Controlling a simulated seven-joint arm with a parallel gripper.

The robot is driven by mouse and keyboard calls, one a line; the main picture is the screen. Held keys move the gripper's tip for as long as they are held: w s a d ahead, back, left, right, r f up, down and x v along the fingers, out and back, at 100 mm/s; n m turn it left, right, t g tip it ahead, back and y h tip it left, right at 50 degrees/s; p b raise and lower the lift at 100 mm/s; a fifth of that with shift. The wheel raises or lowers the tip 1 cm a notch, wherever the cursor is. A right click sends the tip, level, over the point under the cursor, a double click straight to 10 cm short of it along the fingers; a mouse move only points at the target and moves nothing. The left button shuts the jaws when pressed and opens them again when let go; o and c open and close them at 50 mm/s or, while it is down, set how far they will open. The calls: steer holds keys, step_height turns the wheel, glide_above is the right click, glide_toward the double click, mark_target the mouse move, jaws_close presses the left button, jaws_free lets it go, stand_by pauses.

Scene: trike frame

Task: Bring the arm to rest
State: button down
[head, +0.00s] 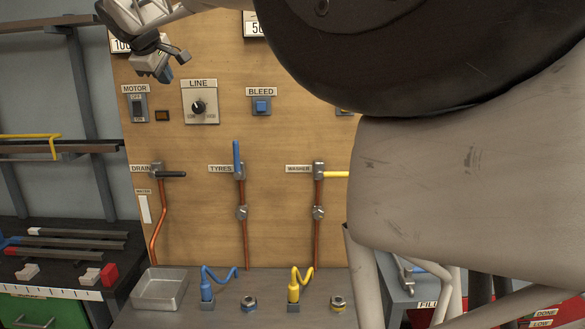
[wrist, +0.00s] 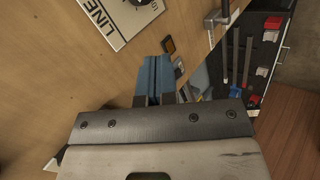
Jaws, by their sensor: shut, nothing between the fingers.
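My gripper (head: 168,74) is at the upper left of the head view, in front of the wooden panel (head: 210,130) and above the MOTOR switch (head: 138,107). In the wrist view its blue fingers (wrist: 153,78) lie side by side, shut, with nothing between them. The fingers are apart from the panel's controls, as far as the head view shows. Part of the arm behind the gripper runs out of the top of the head view.
The panel carries the LINE knob (head: 198,107), BLEED button (head: 261,106) and DRAIN, TYRES and WASHER valve handles. A metal tray (head: 136,291) stands below. Left is a bench with tools (head: 70,245). Large grey and black parts block the right side.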

steer(key=s+d+f+m+g, duration=0.15)
steer(key=s+d+f, duration=0.35)
steer(key=d, duration=0.6)
steer(key=s+d+f+m+g, duration=0.1)
steer(key=s+d+f+m, duration=0.4)
steer(key=d, duration=0.7)
steer(key=s+d+f+m+g, duration=0.1)
steer(key=s+d+f, duration=0.4)
steer(key=d, duration=0.6)
steer(key=s+d+f+m, duration=0.2)
steer(key=s+d+f, duration=0.3)
steer(key=s, duration=0.5)
steer(key=s+d+f+m+g, duration=0.1)
steer(key=s+d+f+m, duration=0.2)
steer(key=s+d+f, duration=0.3)
steer(key=s+d+f+m+g, duration=0.1)
steer(key=s+d+f+m, duration=0.2)
steer(key=s+f, duration=0.7)
steer(key=s+d, duration=0.2)
steer(key=s, duration=0.1)
steer(key=shift+s+d+f+y, duration=0.15)
steer(key=shift+s+d+y, duration=0.2)
steer(key=shift+d+y, duration=0.05)
